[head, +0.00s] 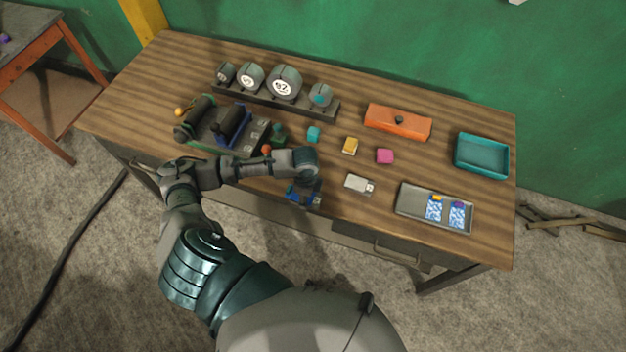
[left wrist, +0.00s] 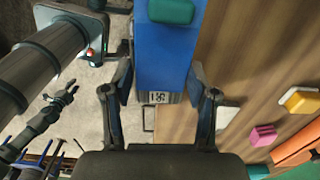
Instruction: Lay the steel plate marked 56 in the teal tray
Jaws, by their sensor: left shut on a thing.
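A grey plate (head: 355,183) with a pale label lies flat on the table to the right of the gripper. The teal tray (head: 482,171) is at the far right and looks empty.
A grey tray (head: 407,205) at the front right holds two blue-white pieces. An orange box (head: 397,121), a yellow block (head: 350,146), a pink block (head: 385,156) and a teal cube (head: 313,134) lie mid-table. Round numbered discs (head: 283,83) stand in a rack behind.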

